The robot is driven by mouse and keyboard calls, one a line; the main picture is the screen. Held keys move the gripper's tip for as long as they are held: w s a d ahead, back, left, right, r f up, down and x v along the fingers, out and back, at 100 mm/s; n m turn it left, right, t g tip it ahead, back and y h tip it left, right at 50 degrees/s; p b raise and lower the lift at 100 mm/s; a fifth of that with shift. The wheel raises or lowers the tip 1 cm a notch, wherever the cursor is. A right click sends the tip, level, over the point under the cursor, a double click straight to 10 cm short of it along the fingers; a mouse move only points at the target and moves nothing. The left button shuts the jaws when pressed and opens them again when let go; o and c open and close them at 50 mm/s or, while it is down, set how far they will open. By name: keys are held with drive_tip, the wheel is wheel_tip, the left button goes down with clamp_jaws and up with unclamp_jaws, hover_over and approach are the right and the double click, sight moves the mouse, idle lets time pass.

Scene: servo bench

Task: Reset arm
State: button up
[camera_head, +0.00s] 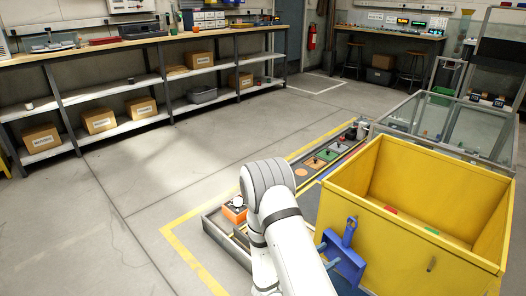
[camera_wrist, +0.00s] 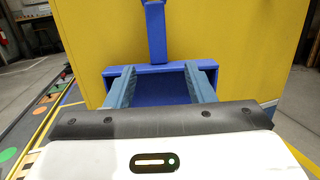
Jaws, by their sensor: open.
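My arm shows in the head view, reaching forward from the lower middle and bending down. My gripper (camera_wrist: 161,84) shows in the wrist view with its two blue-grey fingers apart. Between and beyond the fingers is a blue bracket-like part (camera_wrist: 155,25) in front of a yellow wall. I cannot tell whether the fingers touch it. In the head view the blue part (camera_head: 349,232) is at the near left side of the yellow bin (camera_head: 400,240), and my fingertips are partly hidden behind the arm.
The large open yellow bin holds a red and a green piece at its bottom. A low bench strip with coloured pads (camera_head: 325,155) and an orange box (camera_head: 235,210) lie beside my arm. A glass-walled case (camera_head: 465,125) stands behind the bin. Open floor (camera_head: 130,190) lies left.

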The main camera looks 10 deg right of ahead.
drive_tip(key=s+d+r+m+g+y+p, duration=0.15)
drive_tip(key=s+r+m+g+p, duration=0.3)
drive_tip(key=r, duration=0.45)
drive_tip(key=s+r+m+g+y+p, duration=0.25)
drive_tip(key=s+r+m+p, duration=0.2)
drive_tip(key=r, duration=0.45)
drive_tip(key=s+d+r+m+g+y+p, duration=0.1)
drive_tip(key=s+r+m+g+y+p, duration=0.25)
drive_tip(key=r, duration=0.55)
drive_tip(key=s+a+r+m+t+y+p, duration=0.1)
drive_tip(key=a+r+m+t+y+p, duration=0.1)
drive_tip(key=r, duration=0.6)
drive_tip(key=s+a+r+m+t+y+p, duration=0.1)
drive_tip(key=s+a+r+m+y+p, duration=0.1)
drive_tip(key=a+r+m+y+p, duration=0.2)
drive_tip(key=s+a+r+m+t+y+p, duration=0.2)
drive_tip(key=a+r+m+y+p, duration=0.2)
drive_tip(key=a+r+p, duration=0.3)
wheel_tip(320, 180, up, 6)
drive_tip(key=p, duration=0.4)
drive_tip(key=shift+s+a+t+y, duration=0.25)
drive_tip(key=shift+t+y, duration=0.1)
drive_tip(key=shift+r, duration=0.1)
